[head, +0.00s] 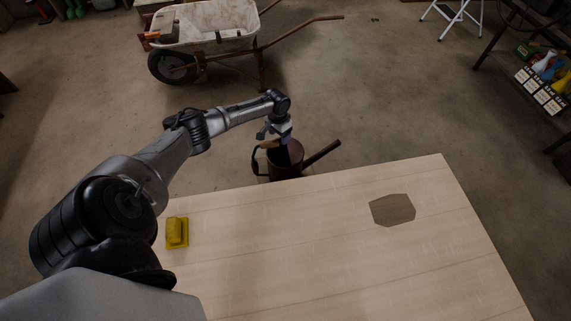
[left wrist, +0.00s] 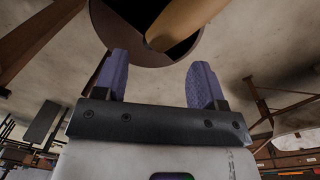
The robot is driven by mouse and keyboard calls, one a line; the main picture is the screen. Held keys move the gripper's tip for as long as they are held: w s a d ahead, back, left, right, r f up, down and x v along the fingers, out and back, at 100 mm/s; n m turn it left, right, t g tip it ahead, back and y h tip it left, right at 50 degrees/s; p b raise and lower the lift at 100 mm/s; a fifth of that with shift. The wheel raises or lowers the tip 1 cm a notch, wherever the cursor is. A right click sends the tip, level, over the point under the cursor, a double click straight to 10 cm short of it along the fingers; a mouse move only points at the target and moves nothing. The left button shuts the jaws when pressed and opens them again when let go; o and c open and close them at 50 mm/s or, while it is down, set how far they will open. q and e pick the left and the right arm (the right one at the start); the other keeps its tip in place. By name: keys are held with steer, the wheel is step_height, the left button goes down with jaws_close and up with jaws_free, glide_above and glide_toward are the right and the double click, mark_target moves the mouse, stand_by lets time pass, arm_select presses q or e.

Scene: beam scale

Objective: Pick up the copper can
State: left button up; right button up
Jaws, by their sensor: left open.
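The copper can (head: 286,172) is a dark brown watering can with a long spout to the right and a loop handle to the left. It stands just beyond the far edge of the table. My left gripper (head: 276,133) is over the top of the can. In the left wrist view my left gripper (left wrist: 160,82) is open with nothing between its purple fingers. The can's round, dark mouth (left wrist: 108,32) is just ahead of the fingertips, with a tan bar across it. Contact cannot be told. My right gripper is not in view.
The pale wooden table (head: 300,260) holds a yellow block-like object (head: 177,232) at left and a flat brown patch (head: 392,210) at right. A wheelbarrow (head: 210,28) stands behind on the floor. Bottles and boxes (head: 545,85) are at far right. The table's middle is clear.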

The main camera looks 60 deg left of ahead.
mark_target(281, 151)
arm_select(q)
steer(key=shift+d+f+b, duration=0.2)
steer(key=shift+f, duration=1.1)
steer(key=shift+d+f+b, duration=0.15)
steer(key=shift+f, duration=1.1)
steer(key=shift+c, duration=0.2)
jaws_close()
steer(key=shift+r, duration=0.1)
